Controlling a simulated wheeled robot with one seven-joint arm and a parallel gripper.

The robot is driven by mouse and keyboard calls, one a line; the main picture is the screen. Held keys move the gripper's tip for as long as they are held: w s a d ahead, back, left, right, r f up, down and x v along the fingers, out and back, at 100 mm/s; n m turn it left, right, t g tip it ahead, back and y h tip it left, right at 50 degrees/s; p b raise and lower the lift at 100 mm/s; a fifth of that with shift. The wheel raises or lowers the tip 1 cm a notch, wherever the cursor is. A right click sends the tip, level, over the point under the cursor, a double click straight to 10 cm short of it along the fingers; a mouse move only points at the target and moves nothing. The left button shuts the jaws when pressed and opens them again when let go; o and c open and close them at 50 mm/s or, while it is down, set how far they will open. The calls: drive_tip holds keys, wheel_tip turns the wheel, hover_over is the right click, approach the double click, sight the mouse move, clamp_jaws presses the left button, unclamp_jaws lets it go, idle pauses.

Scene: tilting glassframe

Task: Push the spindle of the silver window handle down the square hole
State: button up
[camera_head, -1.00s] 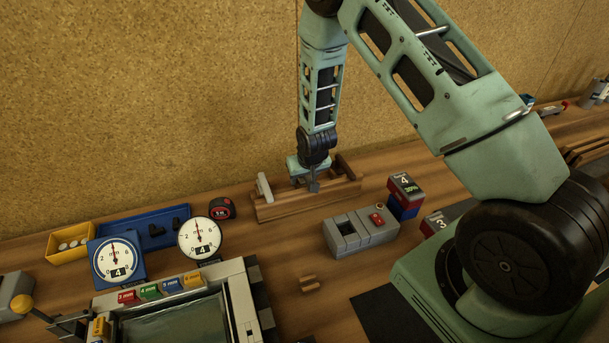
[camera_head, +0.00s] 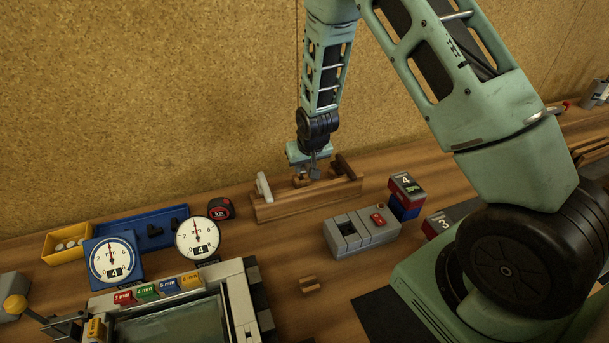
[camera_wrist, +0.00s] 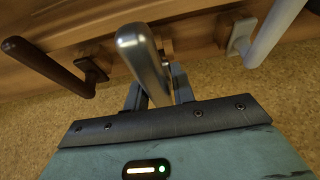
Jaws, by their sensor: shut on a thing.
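The silver window handle (camera_wrist: 142,55) is between my gripper's fingers (camera_wrist: 158,90) in the wrist view, its lever pointing toward the camera. In the head view my gripper (camera_head: 311,170) is shut on the silver handle (camera_head: 314,173), just above the middle of the wooden rack (camera_head: 285,205). The spindle is hidden. The glass frame (camera_head: 238,305) lies at the bottom left, far from my gripper. Small dark marks show on its right side, but I cannot tell whether one is the square hole.
A white handle (camera_head: 264,186) and a dark brown handle (camera_head: 346,166) stand at the rack's ends, close beside my gripper. A grey box (camera_head: 360,233), two dial gauges (camera_head: 198,238), a blue tray (camera_head: 142,219) and a tape measure (camera_head: 221,209) are on the bench.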

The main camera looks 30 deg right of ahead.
wheel_tip(320, 180, up, 6)
drive_tip(key=shift+f+b, duration=0.2)
drive_tip(key=shift+b, duration=0.45)
drive_tip(key=shift+r+p, duration=1.6)
drive_tip(key=shift+r, duration=0.85)
